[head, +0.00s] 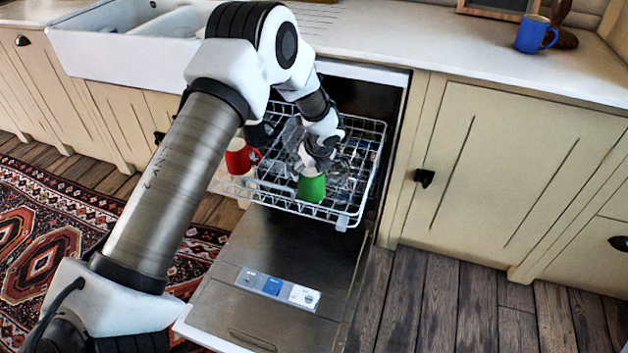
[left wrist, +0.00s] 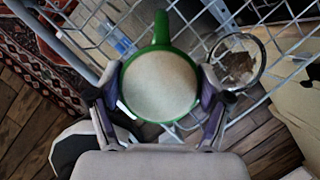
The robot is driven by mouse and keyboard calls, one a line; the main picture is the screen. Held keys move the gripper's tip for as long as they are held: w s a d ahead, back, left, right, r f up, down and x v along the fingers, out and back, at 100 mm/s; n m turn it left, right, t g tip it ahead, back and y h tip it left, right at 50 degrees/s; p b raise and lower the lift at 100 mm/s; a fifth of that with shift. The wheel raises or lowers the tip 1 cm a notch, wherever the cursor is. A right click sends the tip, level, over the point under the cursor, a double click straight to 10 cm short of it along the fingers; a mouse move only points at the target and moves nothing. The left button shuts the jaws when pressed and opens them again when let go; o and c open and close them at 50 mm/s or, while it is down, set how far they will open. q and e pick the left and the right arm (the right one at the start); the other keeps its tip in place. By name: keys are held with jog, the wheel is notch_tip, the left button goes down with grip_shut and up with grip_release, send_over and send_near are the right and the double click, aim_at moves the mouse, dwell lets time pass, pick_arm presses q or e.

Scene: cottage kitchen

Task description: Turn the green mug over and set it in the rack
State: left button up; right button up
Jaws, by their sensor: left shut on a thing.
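The green mug (head: 312,188) is at the front part of the white wire rack (head: 343,222) of the open dishwasher. My left gripper (head: 310,165) reaches down to it from above and is shut on it. In the left wrist view the mug (left wrist: 161,29) sits between the two fingers of the gripper (left wrist: 158,92), handle pointing up in the picture. A pale round face inside a green edge faces that camera; I cannot tell surely whether it is base or inside. Whether the mug touches the rack wires is unclear. My right gripper is not in view.
A red mug (head: 238,157) is at the rack's left side. A clear glass (left wrist: 237,62) stands close beside the green mug. The open dishwasher door (head: 235,318) lies below the rack. A blue mug (head: 533,34) stands on the counter (head: 420,45), far from the arm.

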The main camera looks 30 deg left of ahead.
pick_arm(q)
jog(key=shift+f, duration=1.55)
jog(key=shift+f+b, duration=0.15)
jog(key=shift+b, duration=0.15)
jog(key=o, duration=1.3)
jog(key=shift+c, duration=0.2)
jog(key=p+v, duration=0.2)
jog(key=v, duration=1)
jog(key=s+d+f+n+g+h, duration=0.1)
jog(key=s+d+f+n+h, duration=0.1)
jog(key=s+d+f+n, duration=0.4)
jog(key=s+d+f+n+g+h, duration=0.1)
jog(key=s+d+f+n+h, duration=0.15)
jog(key=s+f, duration=0.6)
jog(key=s+f+n, duration=0.3)
jog(key=s+n, duration=0.5)
jog(key=s, duration=0.2)
jog(key=s+d+f+n, duration=0.1)
jog(key=s+f+n, duration=0.3)
jog(key=s+n, duration=0.4)
jog(key=s, duration=0.3)
